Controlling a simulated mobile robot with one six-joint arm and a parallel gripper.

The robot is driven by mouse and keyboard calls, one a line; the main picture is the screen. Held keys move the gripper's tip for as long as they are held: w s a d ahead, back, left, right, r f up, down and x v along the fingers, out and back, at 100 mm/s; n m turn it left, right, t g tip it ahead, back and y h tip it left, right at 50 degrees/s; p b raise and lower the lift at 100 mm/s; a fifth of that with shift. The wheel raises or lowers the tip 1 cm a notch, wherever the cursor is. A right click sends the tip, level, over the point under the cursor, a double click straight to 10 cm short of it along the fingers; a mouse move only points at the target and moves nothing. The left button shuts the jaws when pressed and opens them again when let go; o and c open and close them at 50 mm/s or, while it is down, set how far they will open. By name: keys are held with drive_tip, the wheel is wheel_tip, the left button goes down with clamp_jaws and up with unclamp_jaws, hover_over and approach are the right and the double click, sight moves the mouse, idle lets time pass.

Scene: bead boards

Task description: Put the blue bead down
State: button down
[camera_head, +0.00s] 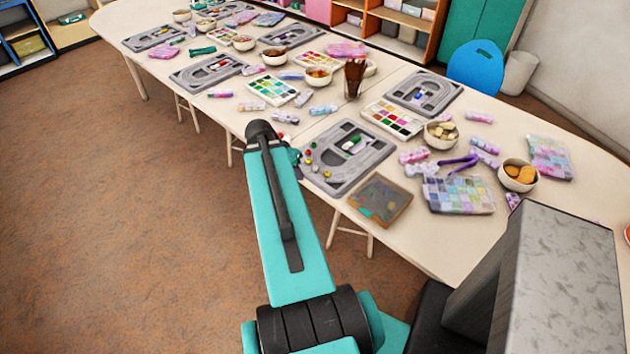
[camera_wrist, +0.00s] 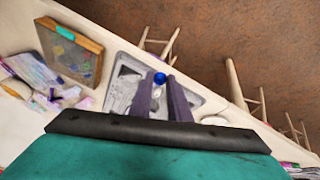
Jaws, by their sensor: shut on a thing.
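The blue bead (camera_wrist: 160,78) shows in the wrist view between the fingertips of my gripper (camera_wrist: 159,83). The dark fingers are closed on it. Behind it is a grey bead board (camera_wrist: 118,88), which shows in the head view (camera_head: 349,180) at the near table edge, right of my arm. How high the bead is above the board is hard to tell. In the head view my arm hides the gripper and the blue bead. Small red, yellow and white beads sit along the board's left side, and a green and white piece (camera_head: 352,143) lies in its middle.
A wood-framed box (camera_head: 380,199) lies just right of the board and shows in the wrist view (camera_wrist: 70,55). A sectioned bead case (camera_head: 458,195), bowls (camera_head: 518,176) and a brush cup (camera_head: 354,80) crowd the table. Stools stand below the table edge.

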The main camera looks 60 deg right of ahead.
drive_tip(key=w+a+r+n+t+b, duration=0.2)
drive_tip(key=w+a+r+n, duration=0.25)
drive_tip(key=w+a, duration=0.6)
drive_tip(key=w+a+r+n+t+b, duration=0.1)
drive_tip(key=w+a+r+n, duration=0.35)
drive_tip(key=w+a, duration=0.55)
drive_tip(key=w+a+r+n+t+b, duration=0.1)
drive_tip(key=w+a+r+n, duration=0.1)
drive_tip(key=a, duration=0.7)
drive_tip(key=w+a+r+n+t+y+b, duration=0.1)
drive_tip(key=w+a+r+n, duration=0.2)
drive_tip(key=a, duration=0.6)
drive_tip(key=w+a+r+n+t+y+b, duration=0.1)
drive_tip(key=w+a+r+n, duration=0.1)
drive_tip(key=a+r, duration=0.3)
drive_tip(key=w+a, duration=0.1)
drive_tip(key=a, duration=0.3)
drive_tip(key=shift+w+r, duration=0.15)
drive_tip(key=shift+w, duration=0.1)
drive_tip(key=shift+s+d, duration=0.1)
drive_tip(key=shift+s, duration=0.1)
